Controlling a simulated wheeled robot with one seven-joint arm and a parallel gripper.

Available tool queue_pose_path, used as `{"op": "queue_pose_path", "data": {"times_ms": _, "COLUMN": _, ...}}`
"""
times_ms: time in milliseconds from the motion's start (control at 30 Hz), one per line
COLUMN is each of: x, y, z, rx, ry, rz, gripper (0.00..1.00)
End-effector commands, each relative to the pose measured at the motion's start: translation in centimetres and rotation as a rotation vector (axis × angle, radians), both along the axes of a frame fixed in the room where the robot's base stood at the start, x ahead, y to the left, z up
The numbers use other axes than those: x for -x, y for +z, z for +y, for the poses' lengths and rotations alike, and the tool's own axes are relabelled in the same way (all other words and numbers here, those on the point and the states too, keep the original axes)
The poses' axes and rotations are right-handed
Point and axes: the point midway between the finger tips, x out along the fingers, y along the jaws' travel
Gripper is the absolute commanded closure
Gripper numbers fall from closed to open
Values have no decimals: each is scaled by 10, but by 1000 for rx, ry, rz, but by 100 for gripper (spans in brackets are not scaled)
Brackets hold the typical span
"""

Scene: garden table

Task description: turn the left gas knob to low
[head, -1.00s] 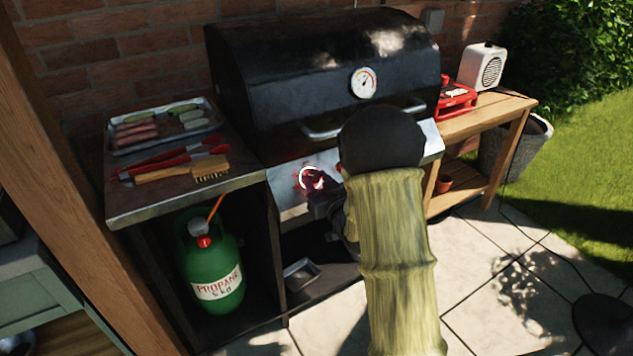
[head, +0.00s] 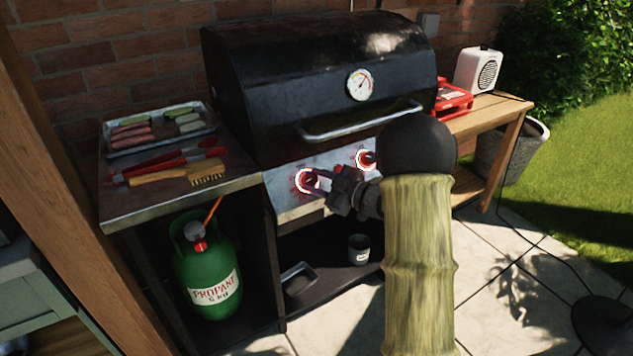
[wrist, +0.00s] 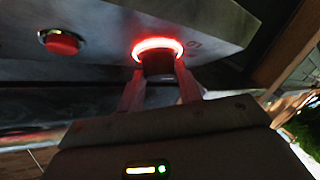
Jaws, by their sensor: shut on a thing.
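The left gas knob (head: 307,181) is red with a white ring and sits on the grill's metal front panel. My gripper (head: 320,181) comes at it from the right and is shut on it. In the wrist view the left knob (wrist: 158,62) is dark in front, with a glowing white and red ring, between my two fingers (wrist: 160,88).
The black grill (head: 320,90) has a lid handle (head: 360,121) above the panel. A side shelf (head: 125,203) on the left holds a food tray (head: 156,147), red tongs and a brush (head: 180,176). A green propane bottle (head: 207,265) stands below. A cup (head: 359,249) sits on the lower shelf.

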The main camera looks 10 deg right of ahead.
Motion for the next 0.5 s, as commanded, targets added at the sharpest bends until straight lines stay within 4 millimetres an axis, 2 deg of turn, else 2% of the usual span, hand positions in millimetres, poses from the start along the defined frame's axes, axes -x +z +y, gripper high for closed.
{"op": "queue_pose_path", "data": {"times_ms": 500, "x": -5, "y": 7, "z": -4, "rx": 311, "ry": 327, "rz": -98, "gripper": 88}}
